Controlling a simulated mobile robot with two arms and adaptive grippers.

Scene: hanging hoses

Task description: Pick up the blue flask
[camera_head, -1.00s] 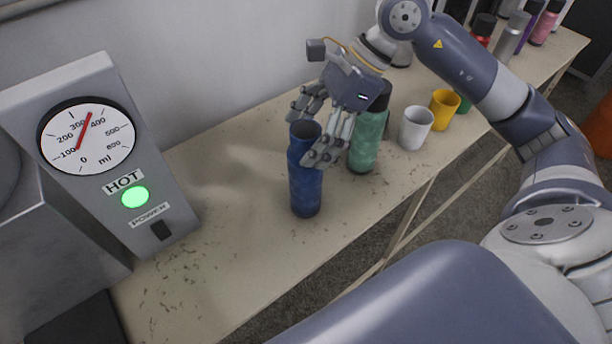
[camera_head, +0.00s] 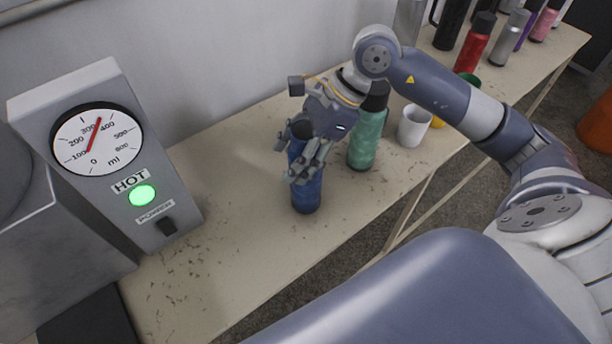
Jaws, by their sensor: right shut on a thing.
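The blue flask (camera_head: 306,192) stands upright on the beige table (camera_head: 228,228), near its front edge. My right gripper (camera_head: 303,160) is around the flask's upper part, with its fingers closed against the flask's sides. The fingers and palm hide much of the flask's top. My left gripper is not in view.
A green flask (camera_head: 366,140) stands close to the right of the blue one, behind my gripper. A white cup (camera_head: 413,126) is beside it. A red flask (camera_head: 474,45) and several others stand farther back. A dispenser with a dial (camera_head: 97,140) is at left.

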